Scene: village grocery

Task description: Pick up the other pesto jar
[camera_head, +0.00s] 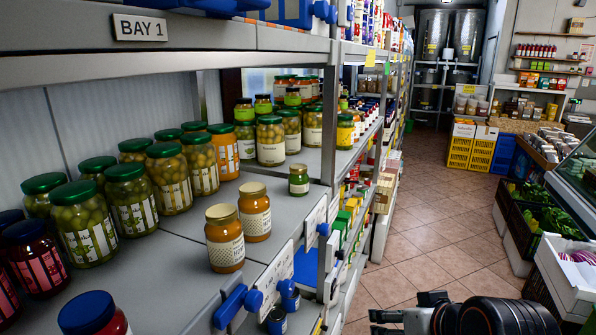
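I cannot make out a second jar that is clearly the same kind. My gripper (382,322) shows at the bottom right, over the aisle floor, well apart from the shelf and partly cut off by the lower edge. I see nothing held in it, and its finger opening is not clear.
Orange jars with tan lids (225,240) stand near the shelf front. Large green-lidded olive jars (127,200) fill the row behind. A blue-lidded jar (92,315) is at bottom left. Price tags and blue holders line the shelf edge. The tiled aisle (430,230) is clear; crates stand right.

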